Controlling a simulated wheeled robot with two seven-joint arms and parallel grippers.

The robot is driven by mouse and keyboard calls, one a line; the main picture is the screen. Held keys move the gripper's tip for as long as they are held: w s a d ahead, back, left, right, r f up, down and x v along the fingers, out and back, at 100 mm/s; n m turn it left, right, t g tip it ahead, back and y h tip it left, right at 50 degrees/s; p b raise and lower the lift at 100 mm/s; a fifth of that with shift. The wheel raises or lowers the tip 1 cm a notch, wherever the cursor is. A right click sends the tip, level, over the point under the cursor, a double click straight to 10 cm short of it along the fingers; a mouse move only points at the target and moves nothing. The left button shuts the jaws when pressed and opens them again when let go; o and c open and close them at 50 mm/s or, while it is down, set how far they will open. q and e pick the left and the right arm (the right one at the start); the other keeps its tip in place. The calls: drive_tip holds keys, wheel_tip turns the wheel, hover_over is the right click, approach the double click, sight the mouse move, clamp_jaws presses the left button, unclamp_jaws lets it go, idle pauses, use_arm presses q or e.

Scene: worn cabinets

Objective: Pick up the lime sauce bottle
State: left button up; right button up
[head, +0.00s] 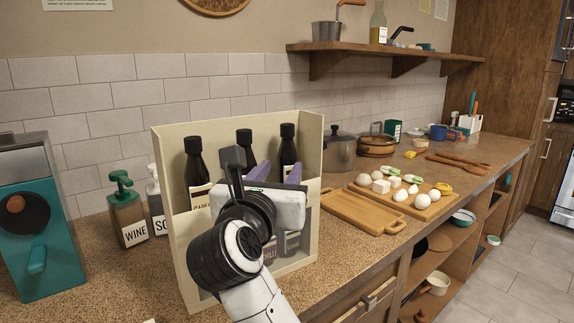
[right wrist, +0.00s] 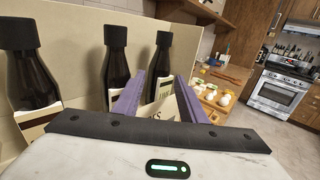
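The lime sauce bottle is the rightmost of three dark bottles with black caps in a cream rack; it shows in the head view (head: 287,143) and in the right wrist view (right wrist: 162,60). Its pale label, partly readable, sits between my fingers in the wrist view. My right gripper (head: 279,172) has its purple fingers apart, one on each side of this bottle; the wrist view shows the fingers (right wrist: 159,84) too. I cannot tell whether they touch it. The bottle's lower part is hidden by the gripper. My left gripper is not in view.
The cream rack (head: 170,149) also holds a left bottle (head: 196,160) and a middle bottle (head: 244,143). Wine (head: 128,213) and another pump bottle stand left of it, beside a teal machine (head: 37,220). A wooden tray (head: 353,212) and a pot (head: 338,150) are on the right.

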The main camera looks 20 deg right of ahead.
sight(285, 159)
drive_tip(key=x, duration=0.5)
drive_tip(key=shift+r, duration=0.25)
drive_tip(key=c, duration=0.9)
drive_tip(key=shift+r, duration=0.1)
